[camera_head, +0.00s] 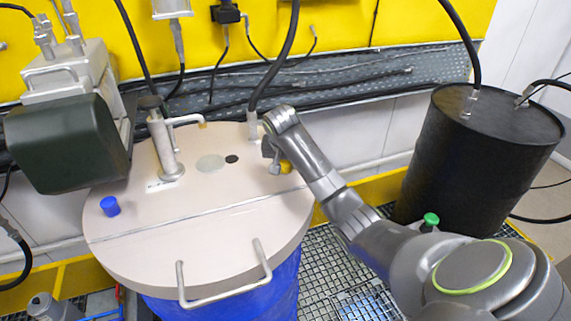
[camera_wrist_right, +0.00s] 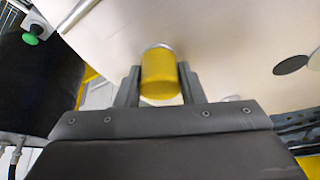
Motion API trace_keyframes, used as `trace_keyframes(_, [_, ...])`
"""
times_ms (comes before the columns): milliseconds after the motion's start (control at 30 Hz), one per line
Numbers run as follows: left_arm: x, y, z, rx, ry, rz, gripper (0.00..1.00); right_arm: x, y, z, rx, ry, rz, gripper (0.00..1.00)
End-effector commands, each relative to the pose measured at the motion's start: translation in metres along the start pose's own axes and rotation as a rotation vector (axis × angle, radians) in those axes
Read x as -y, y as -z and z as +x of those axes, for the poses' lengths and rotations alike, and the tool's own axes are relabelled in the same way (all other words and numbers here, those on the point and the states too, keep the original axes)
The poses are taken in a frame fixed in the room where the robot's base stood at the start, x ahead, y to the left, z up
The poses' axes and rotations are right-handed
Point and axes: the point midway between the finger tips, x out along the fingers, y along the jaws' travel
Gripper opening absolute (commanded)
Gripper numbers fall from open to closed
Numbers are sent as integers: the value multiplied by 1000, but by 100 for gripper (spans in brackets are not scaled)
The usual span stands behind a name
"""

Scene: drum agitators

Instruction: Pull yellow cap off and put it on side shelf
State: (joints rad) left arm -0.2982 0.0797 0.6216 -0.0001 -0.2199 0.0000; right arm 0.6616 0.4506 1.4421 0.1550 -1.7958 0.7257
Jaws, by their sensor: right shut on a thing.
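The yellow cap (camera_head: 285,167) is at the right edge of the beige drum lid (camera_head: 215,255). In the right wrist view the yellow cap (camera_wrist_right: 160,74) sits between the two fingers, with a silvery rim at its far end against the lid. My right gripper (camera_head: 277,160) is shut on the cap; it also shows in the right wrist view (camera_wrist_right: 158,85). From these views I cannot tell whether the cap is still seated on its fitting. My left gripper is not in view. I cannot make out a side shelf for certain.
A blue cap (camera_head: 110,206) is on the lid's left side. A metal pipe fitting (camera_head: 165,145) and a bent handle (camera_head: 225,283) rise from the lid. A dark motor housing (camera_head: 68,145) overhangs the left. A black drum (camera_head: 470,155) stands at right. Hoses hang behind.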

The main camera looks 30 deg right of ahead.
Motion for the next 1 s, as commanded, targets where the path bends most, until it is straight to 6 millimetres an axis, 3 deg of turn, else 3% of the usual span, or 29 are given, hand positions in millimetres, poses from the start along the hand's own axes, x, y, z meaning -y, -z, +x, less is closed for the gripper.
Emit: trace_keyframes(1000, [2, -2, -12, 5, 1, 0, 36, 0, 18, -38, -4, 1, 1, 8])
